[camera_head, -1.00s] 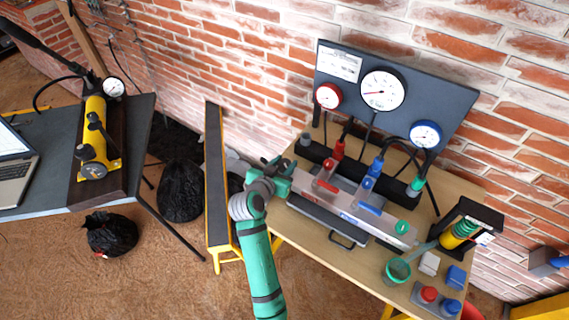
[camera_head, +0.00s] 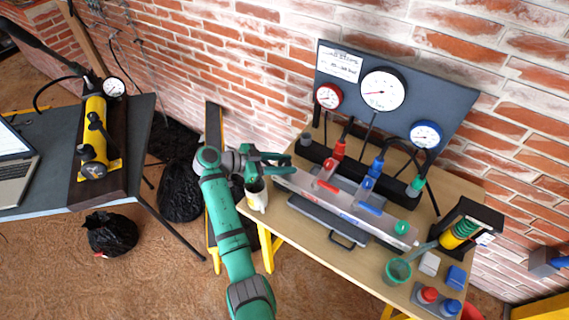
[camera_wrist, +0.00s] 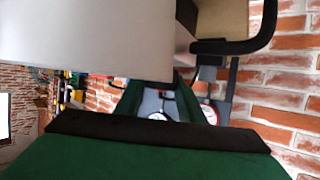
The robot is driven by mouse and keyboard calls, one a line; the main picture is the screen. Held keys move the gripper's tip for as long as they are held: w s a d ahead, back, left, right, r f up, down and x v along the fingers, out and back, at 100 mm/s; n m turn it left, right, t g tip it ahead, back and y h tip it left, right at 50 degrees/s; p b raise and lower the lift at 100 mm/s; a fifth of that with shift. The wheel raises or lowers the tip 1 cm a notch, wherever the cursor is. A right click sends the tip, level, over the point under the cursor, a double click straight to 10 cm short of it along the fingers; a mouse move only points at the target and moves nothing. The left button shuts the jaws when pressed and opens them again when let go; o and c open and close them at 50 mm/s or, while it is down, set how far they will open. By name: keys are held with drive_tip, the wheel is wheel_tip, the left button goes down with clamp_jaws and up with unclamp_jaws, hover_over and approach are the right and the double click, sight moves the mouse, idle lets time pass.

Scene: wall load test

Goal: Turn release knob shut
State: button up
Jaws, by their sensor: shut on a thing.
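My green gripper (camera_head: 280,164) is at the left end of the long silver-and-clear bar (camera_head: 345,207) on the bench. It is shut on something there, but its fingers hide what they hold. I cannot make out which part is the release knob. Red fittings (camera_head: 326,186), blue fittings (camera_head: 371,207) and a green knob (camera_head: 402,227) sit along the bar to the right of my gripper. In the wrist view, my green gripper body with a black strip (camera_wrist: 155,130) fills the bottom, and a large pale surface (camera_wrist: 90,40) blocks much of the view.
A panel (camera_head: 440,95) with red, black and blue-rimmed gauges stands behind the bar. A yellow hand pump (camera_head: 95,140) is on another table at left.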

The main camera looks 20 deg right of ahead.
drive_tip(key=shift+f+m+g, duration=0.1)
drive_tip(key=shift+m+g, duration=0.5)
drive_tip(key=shift+g, duration=0.2)
drive_tip(key=o, duration=1)
drive_tip(key=shift+o, duration=0.2)
drive_tip(key=v, duration=1)
drive_tip(key=shift+a+r, duration=0.3)
drive_tip(key=shift+d, duration=0.1)
